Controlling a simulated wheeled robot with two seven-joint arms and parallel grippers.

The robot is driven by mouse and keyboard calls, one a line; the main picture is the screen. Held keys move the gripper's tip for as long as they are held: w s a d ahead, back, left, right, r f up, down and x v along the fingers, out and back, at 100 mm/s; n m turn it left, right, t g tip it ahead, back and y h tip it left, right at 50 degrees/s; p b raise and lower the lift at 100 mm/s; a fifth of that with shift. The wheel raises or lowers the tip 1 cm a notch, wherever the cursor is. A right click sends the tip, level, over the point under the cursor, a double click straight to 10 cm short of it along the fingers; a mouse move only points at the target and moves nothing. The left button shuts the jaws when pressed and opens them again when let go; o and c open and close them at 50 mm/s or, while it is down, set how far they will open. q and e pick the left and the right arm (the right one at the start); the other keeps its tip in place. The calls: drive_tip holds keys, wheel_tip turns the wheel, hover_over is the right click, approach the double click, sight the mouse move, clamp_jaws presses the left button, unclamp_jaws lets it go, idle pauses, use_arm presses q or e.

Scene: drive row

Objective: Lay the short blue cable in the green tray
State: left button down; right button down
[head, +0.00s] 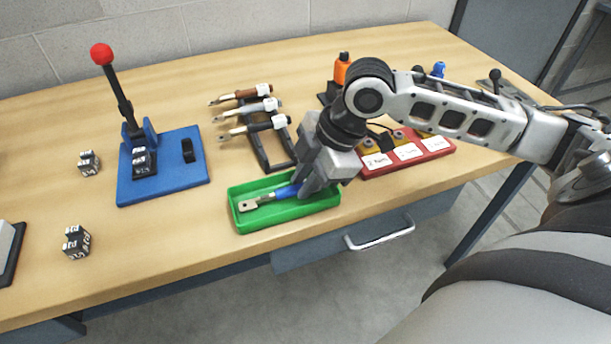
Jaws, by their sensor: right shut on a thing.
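The short blue cable (284,192) has a flat metal lug at its left end. It lies low over the green tray (283,215), within the tray's outline. I cannot tell whether it touches the tray floor. My right gripper (305,188) is shut on the cable's right part, over the tray's right end, and hides the cable's other end. My left gripper is not in view.
Several other cables rest on a black rack (268,157) behind the tray. A red labelled block (408,155) stands to the right. A blue lever press (165,180) and small black blocks (77,242) stand left. A drawer handle (380,233) juts below the front edge.

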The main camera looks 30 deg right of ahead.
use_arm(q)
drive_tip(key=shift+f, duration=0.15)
use_arm(e)
drive_tip(key=shift+f, duration=0.35)
drive_tip(key=c, duration=1.2)
unclamp_jaws()
drive_tip(key=shift+c, duration=0.2)
drive_tip(key=shift+s+d+r, duration=0.1)
drive_tip(key=shift+d+r, duration=0.05)
drive_tip(key=shift+r, duration=0.2)
use_arm(q)
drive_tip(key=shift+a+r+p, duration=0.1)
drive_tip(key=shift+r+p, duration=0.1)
drive_tip(key=shift+p, duration=0.2)
use_arm(e)
drive_tip(key=v, duration=1.5)
drive_tip(key=shift+r, duration=0.15)
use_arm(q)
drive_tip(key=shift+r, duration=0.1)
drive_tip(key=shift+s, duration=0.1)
